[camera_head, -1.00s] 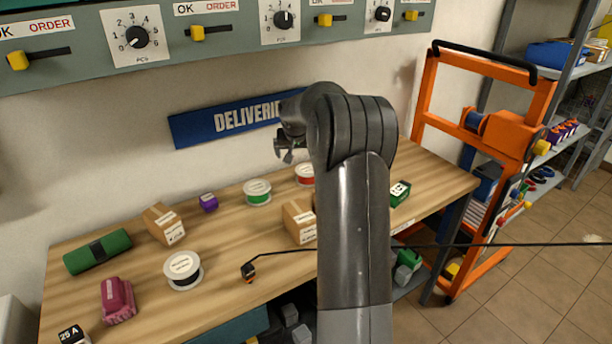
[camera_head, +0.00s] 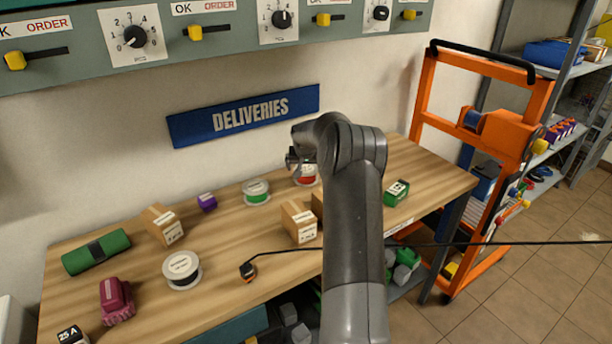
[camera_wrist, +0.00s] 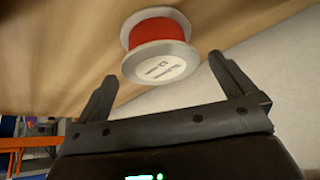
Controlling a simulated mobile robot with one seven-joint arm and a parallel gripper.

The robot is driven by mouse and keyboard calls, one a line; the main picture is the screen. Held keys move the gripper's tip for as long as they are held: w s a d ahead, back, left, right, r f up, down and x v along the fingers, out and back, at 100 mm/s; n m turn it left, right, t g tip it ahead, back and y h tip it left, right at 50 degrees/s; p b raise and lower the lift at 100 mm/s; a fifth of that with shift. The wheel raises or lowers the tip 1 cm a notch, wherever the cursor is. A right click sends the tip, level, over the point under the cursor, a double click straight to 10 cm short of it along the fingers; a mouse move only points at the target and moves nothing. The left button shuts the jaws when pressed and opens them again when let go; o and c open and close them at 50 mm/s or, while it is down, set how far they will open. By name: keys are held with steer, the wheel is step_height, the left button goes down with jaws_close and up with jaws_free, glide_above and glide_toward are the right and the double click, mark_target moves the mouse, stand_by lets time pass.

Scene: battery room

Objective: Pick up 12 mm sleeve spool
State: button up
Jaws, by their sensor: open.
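Three sleeve spools stand on the wooden bench: one with red sleeve (camera_head: 308,178), one with green (camera_head: 256,192) and one with black (camera_head: 182,269). Their size labels are too small to read, so I cannot tell which is 12 mm. My gripper (camera_head: 298,162) is above the red spool and partly covers it in the head view. In the wrist view the red spool (camera_wrist: 158,30) lies just beyond the spread fingers of my gripper (camera_wrist: 160,74), its white labelled flange facing me. The gripper is open and empty, apart from the spool.
Cardboard boxes (camera_head: 298,222) stand close in front of the red spool. A green box (camera_head: 397,193) is to the right, and a purple box (camera_head: 207,203) to the left. A blue DELIVERIES sign (camera_head: 244,115) hangs on the wall behind. An orange trolley (camera_head: 495,150) stands at right.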

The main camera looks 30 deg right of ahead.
mark_target(306, 169)
steer(key=x, duration=0.3)
steer(key=shift+f, duration=0.15)
steer(key=shift+w, duration=0.1)
steer(key=shift+c, duration=0.4)
steer(key=c, duration=0.9)
